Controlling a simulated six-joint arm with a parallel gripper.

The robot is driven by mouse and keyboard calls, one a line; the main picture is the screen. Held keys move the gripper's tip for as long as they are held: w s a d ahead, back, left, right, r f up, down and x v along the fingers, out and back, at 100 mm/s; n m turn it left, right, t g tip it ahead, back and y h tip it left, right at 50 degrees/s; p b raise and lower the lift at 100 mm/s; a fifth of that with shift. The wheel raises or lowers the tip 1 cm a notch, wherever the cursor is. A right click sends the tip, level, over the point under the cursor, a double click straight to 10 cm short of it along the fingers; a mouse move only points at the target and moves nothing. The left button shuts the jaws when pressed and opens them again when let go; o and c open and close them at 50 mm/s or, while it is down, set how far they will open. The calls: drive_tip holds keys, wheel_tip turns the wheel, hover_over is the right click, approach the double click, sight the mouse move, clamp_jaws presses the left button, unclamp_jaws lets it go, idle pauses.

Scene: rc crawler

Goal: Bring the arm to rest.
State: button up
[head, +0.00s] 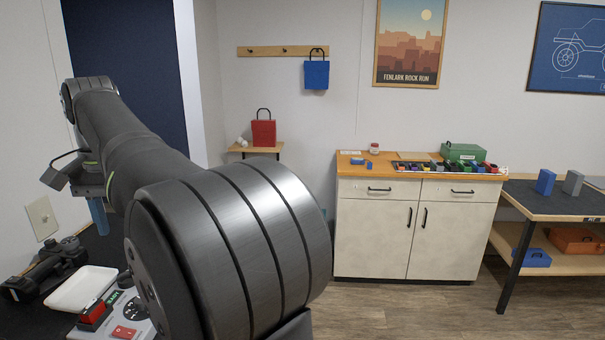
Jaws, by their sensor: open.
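My arm (150,165) fills the left half of the head view. It reaches from the large grey joint (230,250) in front towards the back left wall. My gripper (98,222) hangs at the far left, partly hidden behind the arm, with a blue finger pointing down. It is open, and I see nothing held in it. It is above the dark bench at the lower left. The space between its fingertips is mostly hidden.
The dark bench holds a white tray (78,290), a black device (45,268) and a control box (130,328) with red and green parts. A cabinet (420,225) with small items and a shelved table (550,205) stand at right. The floor between is clear.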

wheel_tip(320, 180, down, 17)
drive_tip(key=shift+r, duration=0.1)
idle(0.3)
